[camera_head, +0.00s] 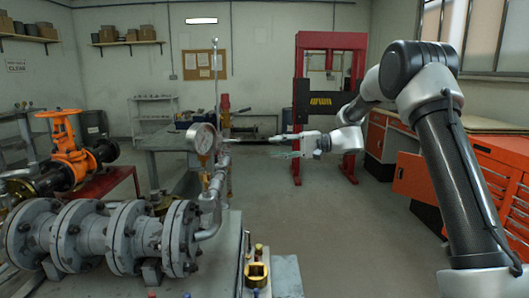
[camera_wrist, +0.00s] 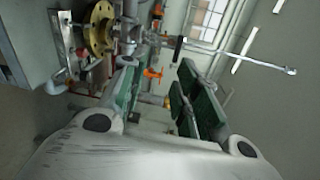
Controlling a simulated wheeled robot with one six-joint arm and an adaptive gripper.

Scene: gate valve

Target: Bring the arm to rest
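My arm reaches in from the right of the head view, with the elbow raised and the forearm pointing left. My gripper (camera_head: 284,146) hangs in the air in the middle of the room, right of the pressure gauge. Its two fingers are apart and nothing shows between them. In the wrist view, the gripper (camera_wrist: 160,105) shows two green-padded fingers with a gap between them. The orange gate valve (camera_head: 69,150) stands at the left, well away from the gripper. It also appears small in the wrist view (camera_wrist: 153,73).
A grey flanged pipe assembly (camera_head: 95,236) fills the front left, with the pressure gauge (camera_head: 203,139) and a tall thin rod (camera_head: 216,85) beyond it. A red press frame (camera_head: 299,110) stands behind the gripper. Orange cabinets (camera_head: 500,165) line the right. The middle floor is clear.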

